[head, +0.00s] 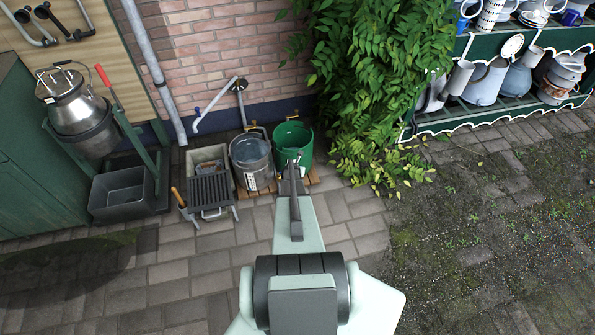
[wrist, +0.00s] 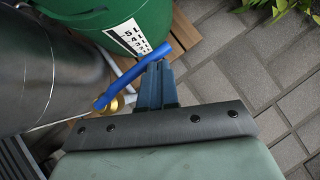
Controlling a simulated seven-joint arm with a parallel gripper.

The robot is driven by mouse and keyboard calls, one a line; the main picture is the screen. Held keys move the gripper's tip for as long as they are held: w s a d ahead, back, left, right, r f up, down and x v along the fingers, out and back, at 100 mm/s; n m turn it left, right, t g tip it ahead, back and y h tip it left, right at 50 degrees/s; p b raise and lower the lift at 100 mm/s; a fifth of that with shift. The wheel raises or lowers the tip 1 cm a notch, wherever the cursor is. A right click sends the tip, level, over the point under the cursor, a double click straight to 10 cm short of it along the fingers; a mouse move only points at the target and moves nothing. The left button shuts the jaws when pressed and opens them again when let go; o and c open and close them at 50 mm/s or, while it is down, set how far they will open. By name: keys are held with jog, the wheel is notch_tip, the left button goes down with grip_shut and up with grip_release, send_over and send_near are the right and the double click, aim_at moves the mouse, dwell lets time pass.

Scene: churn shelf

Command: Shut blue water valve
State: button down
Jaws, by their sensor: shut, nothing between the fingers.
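The blue valve lever (wrist: 134,73) runs diagonally in the wrist view, from a brass fitting (wrist: 113,106) at lower left up to its free end by the green bucket. My gripper (wrist: 156,68) is shut and empty. Its fingertips are right beside the lever's upper half, on its right side; I cannot tell whether they touch it. In the head view my gripper (head: 292,165) reaches down in front of the green bucket (head: 293,133). The blue lever by the gripper cannot be made out in the head view.
A metal bucket (head: 249,151) stands left of the green one on wooden slats (head: 314,182). A grey crate (head: 124,193) and a steel churn (head: 77,108) are further left. A leafy bush (head: 370,80) is close on the right. Paving in front is clear.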

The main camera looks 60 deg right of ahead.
jog(key=s+a+r, duration=0.7)
jog(key=r, duration=0.1)
jog(key=shift+s+a+r, duration=0.15)
jog(key=shift+s+r, duration=0.05)
jog(key=shift+r, duration=0.1)
dwell(0.6)
